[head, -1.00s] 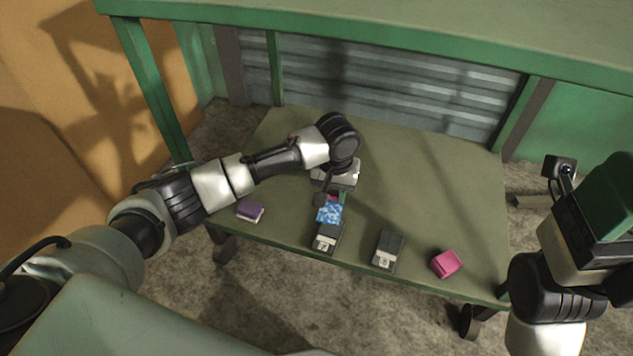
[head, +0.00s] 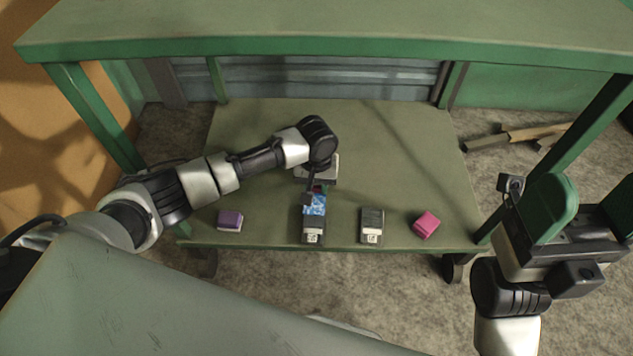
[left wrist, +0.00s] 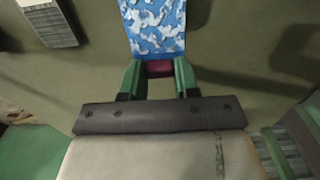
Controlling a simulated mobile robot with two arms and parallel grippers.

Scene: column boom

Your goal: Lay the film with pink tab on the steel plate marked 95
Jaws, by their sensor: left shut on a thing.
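The film (head: 314,205) is a blue and white patterned sheet. It also shows in the left wrist view (left wrist: 153,28), with its dark pink tab (left wrist: 159,68) between the green fingers. My left gripper (left wrist: 158,78) is shut on this tab. In the head view the film overlaps the far end of the left dark plate (head: 313,223); I cannot tell whether it touches. A second dark plate (head: 372,219) lies to the right. Both have pale labels at their near ends, too small to read. My right gripper (head: 588,200) is open and empty, off the table's right side.
A purple block (head: 230,220) lies left of the plates and a pink block (head: 426,225) right. A pale grey box (head: 330,171) stands behind my left gripper. The green table (head: 410,150) is clear at right. A higher green shelf (head: 330,50) spans the back.

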